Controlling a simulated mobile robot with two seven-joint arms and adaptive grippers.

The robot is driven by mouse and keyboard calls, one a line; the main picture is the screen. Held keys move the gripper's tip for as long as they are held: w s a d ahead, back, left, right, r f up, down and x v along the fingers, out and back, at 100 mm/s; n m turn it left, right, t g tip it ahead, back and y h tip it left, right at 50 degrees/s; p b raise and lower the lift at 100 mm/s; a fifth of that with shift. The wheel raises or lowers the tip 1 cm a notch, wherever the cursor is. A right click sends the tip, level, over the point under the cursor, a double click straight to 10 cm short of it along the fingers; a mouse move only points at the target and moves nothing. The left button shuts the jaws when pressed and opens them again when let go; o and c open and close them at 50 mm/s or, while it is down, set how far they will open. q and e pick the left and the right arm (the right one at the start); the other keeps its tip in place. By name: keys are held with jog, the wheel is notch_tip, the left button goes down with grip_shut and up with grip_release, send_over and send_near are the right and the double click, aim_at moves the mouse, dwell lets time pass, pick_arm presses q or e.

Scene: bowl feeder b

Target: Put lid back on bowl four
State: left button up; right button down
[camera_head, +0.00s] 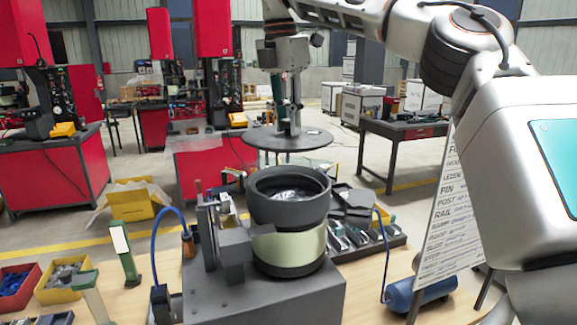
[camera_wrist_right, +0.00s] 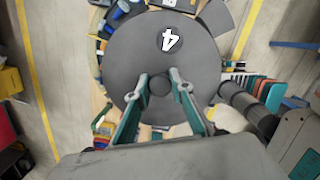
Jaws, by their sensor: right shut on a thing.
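The lid is a flat grey disc (camera_head: 262,139) held level above the bowl in the head view. In the right wrist view the lid (camera_wrist_right: 190,62) carries a white number 4 and a round knob in its middle. My right gripper (camera_head: 289,132) is shut on the lid's knob; its fingers (camera_wrist_right: 160,84) stand on either side of the knob. The bowl (camera_head: 290,213) is a dark round feeder with a pale green band, open at the top, on a grey base. The lid is apart from the bowl's rim, slightly above it. My left gripper is not in view.
A wooden table (camera_head: 370,276) bears the feeder. A tray of parts (camera_head: 400,239) stands behind right, with a blue cylinder (camera_head: 420,294) at the right. Blue hoses and a green-and-white post (camera_head: 124,252) stand left. Small bins (camera_head: 62,280) sit at far left.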

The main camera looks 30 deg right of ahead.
aim_at(288, 135)
notch_tip(288, 135, down, 6)
jog(key=shift+r, duration=0.15)
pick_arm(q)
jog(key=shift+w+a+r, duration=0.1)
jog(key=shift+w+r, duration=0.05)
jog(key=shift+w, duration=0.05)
pick_arm(e)
notch_tip(288, 135, down, 5)
jog(key=shift+r, duration=0.1)
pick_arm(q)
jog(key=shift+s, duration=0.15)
pick_arm(e)
jog(key=c, duration=1.8)
grip_release()
jog(key=shift+o, duration=0.2)
